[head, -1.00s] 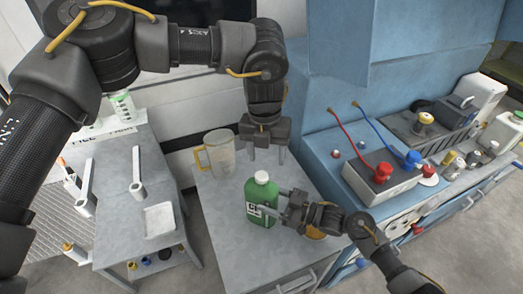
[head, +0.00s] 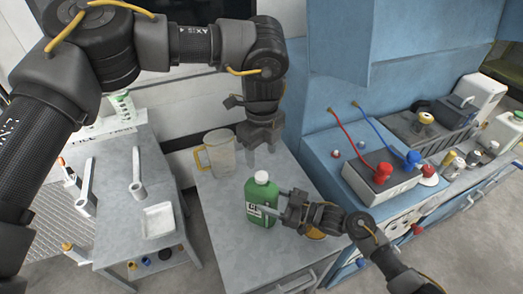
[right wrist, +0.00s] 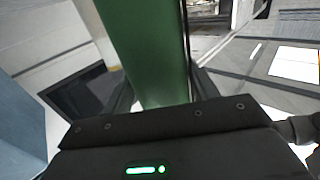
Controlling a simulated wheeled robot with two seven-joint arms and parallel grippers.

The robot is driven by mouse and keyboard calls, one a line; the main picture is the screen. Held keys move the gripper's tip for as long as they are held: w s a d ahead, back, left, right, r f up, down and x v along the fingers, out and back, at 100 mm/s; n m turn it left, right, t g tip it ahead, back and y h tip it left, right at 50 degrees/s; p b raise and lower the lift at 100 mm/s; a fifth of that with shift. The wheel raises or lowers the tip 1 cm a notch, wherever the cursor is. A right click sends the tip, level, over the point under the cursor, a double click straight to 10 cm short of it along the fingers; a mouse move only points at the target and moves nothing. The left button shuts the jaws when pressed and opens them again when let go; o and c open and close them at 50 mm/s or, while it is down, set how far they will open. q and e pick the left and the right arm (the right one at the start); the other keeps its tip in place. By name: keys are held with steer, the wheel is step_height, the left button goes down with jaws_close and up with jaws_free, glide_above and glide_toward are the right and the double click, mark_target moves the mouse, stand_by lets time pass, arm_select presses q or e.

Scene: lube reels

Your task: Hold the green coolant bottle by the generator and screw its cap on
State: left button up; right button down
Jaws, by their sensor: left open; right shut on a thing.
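The green coolant bottle (head: 257,203) stands upright on the grey cabinet top in the head view, with a white cap (head: 261,177) on its neck. How tightly the cap sits I cannot tell. My right gripper (head: 279,207) is shut on the bottle's body from the right. In the right wrist view the green bottle (right wrist: 148,50) fills the space between the fingers. My left gripper (head: 260,146) points down, open and empty, above and behind the bottle, apart from the cap. The generator is not clearly identifiable.
A clear jug with a yellow handle (head: 217,154) stands at the back left of the cabinet top (head: 222,222). A blue bench at right holds a battery box (head: 383,178) with red and blue leads. A side table with wrenches (head: 138,180) and a tray (head: 158,221) is at left.

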mark_target(261, 175)
arm_select(q)
steer(key=shift+f, duration=4)
steer(key=c, duration=1)
steer(key=m, duration=0.5)
steer(key=shift+c, duration=0.2)
steer(key=m, duration=1.6)
steer(key=shift+m, duration=0.4)
steer(key=o, duration=1.1)
